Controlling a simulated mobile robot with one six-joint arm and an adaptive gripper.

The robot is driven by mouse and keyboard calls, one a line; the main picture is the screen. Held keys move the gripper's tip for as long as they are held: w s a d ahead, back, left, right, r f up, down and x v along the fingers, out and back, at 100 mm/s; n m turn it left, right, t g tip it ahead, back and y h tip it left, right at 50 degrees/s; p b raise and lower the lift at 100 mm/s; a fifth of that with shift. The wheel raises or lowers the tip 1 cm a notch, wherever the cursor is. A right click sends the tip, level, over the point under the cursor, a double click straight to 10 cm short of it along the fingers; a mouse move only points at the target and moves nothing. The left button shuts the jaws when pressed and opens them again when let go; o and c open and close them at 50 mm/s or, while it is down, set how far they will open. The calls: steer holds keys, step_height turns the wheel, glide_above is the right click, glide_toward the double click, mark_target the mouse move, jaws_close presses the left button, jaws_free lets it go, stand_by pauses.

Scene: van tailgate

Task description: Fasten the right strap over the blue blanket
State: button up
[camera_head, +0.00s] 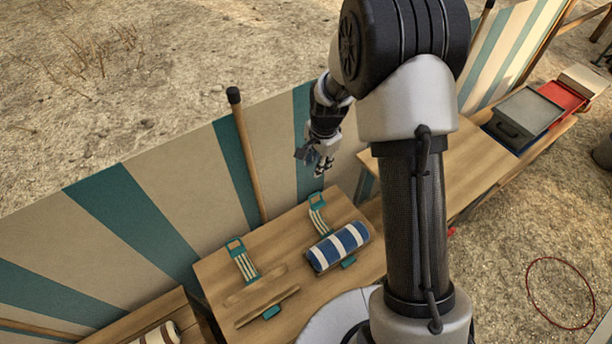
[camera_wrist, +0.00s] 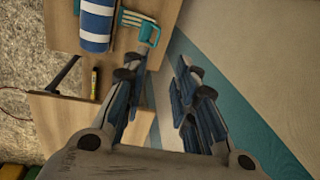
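The blue blanket (camera_head: 338,247) is a roll with white bands, lying on the right part of the wooden table (camera_head: 217,277). The right strap (camera_head: 318,216) is striped, with a teal buckle end. It lies flat behind the blanket, pointing away from it, not across it. A small teal catch (camera_head: 348,263) sits in front of the blanket. My gripper (camera_head: 321,166) is in the air beyond the strap, near the striped screen. In the wrist view my gripper (camera_wrist: 158,72) is open and empty; the blanket (camera_wrist: 97,26) and the strap's buckle (camera_wrist: 149,32) lie beyond its fingertips.
A left strap (camera_head: 243,262) lies on the table, with a wooden stick (camera_head: 267,307) and another teal catch (camera_head: 271,312) in front. A striped screen (camera_head: 155,212) and upright pole (camera_head: 247,155) stand behind. Boxes (camera_head: 524,114) stand on the right bench. A small yellow object (camera_wrist: 95,84) shows below.

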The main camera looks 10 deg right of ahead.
steer(key=f+b, duration=0.1)
steer(key=f, duration=0.5)
steer(key=w+f+b, duration=0.1)
steer(key=f+b, duration=0.1)
steer(key=f, duration=0.4)
steer(key=w+a+f+b, duration=0.1)
steer(key=f+b, duration=0.1)
steer(key=f, duration=0.5)
steer(key=shift+f, duration=0.1)
steer(key=shift+c, duration=0.4)
jaws_close()
